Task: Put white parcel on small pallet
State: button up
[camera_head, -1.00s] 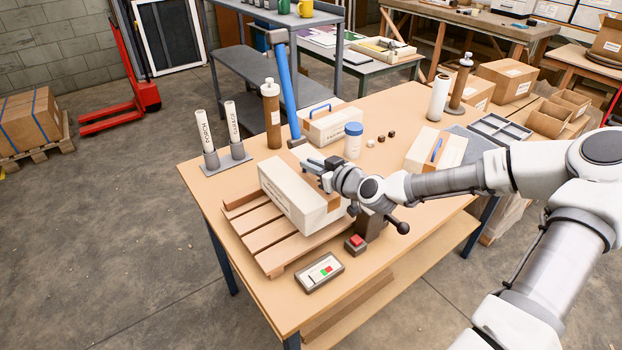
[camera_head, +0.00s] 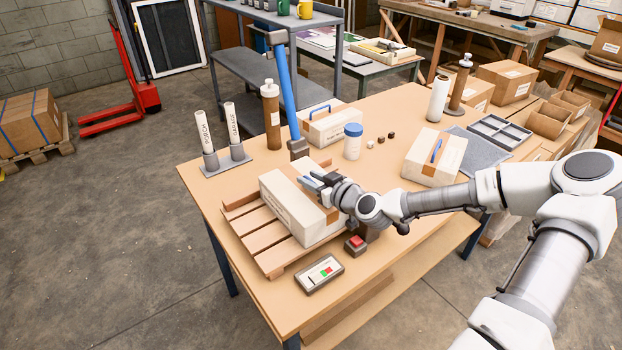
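The white parcel (camera_head: 291,212), with a brown tape band, is over the small wooden pallet (camera_head: 262,240) near the left front of the table. It appears to rest on the slats, but its underside is hidden. My gripper (camera_head: 318,181) is at the top of the parcel's right part, by the tape, and appears shut on it. The grip itself is partly hidden by the gripper's own body.
A tall blue-handled tool (camera_head: 285,90) stands just behind the pallet. A control box (camera_head: 320,273) and a red button (camera_head: 355,243) are in front. Two other white parcels, at the back (camera_head: 320,130) and right (camera_head: 420,165), a white bottle (camera_head: 352,145) and a brown bottle (camera_head: 271,115) stand nearby.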

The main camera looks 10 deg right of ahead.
dwell(0.3)
jog(key=shift+r, duration=0.15)
jog(key=v, duration=1.2)
jog(key=shift+d, duration=0.1)
